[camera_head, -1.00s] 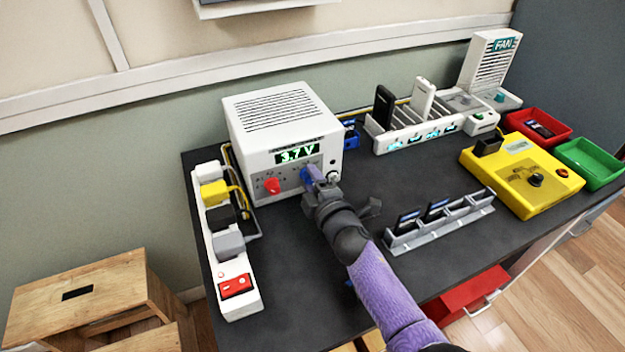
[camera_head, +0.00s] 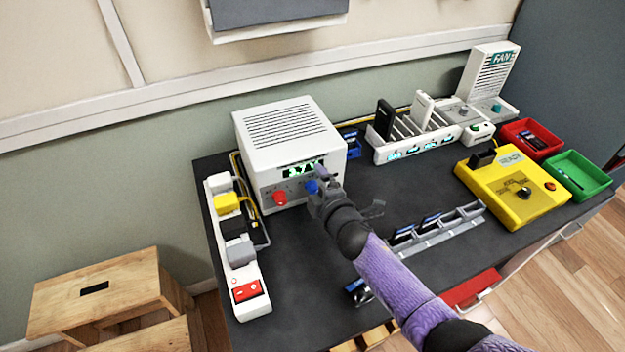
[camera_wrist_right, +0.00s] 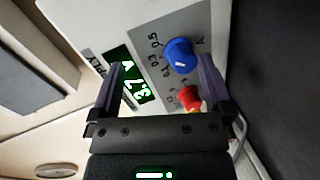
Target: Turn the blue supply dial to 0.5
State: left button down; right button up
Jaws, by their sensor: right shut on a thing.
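The white power supply (camera_head: 290,130) stands at the back left of the dark table. Its blue supply dial (camera_head: 311,186) is on the front face, right of a red dial (camera_head: 280,197). In the right wrist view the blue dial (camera_wrist_right: 181,54) has printed marks around it; its setting is not clear. The green display (camera_wrist_right: 140,88) reads 3.7 V. My right gripper (camera_head: 319,178) is at the blue dial and shut on it. In the wrist view the dial shows between the fingers, nearer the right one. My left gripper is not in view.
A power strip (camera_head: 240,260) with plugs lies left of the supply. A grey rack (camera_head: 440,235) is right of my right arm. A yellow tester (camera_head: 510,190), a red bin (camera_head: 531,140) and a green bin (camera_head: 575,178) stand at the right.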

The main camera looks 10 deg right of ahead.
jog(key=shift+w+d+r, duration=0.15)
jog(key=shift+r, duration=0.35)
jog(key=shift+s+r, duration=0.1)
jog(key=shift+s, duration=0.1)
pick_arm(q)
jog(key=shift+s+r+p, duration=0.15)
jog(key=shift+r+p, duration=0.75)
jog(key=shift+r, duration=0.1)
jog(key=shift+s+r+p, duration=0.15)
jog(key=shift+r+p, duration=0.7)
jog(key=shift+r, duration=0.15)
pick_arm(e)
jog(key=s+d, duration=0.2)
jog(key=s, duration=1)
jog(key=shift+r, duration=0.1)
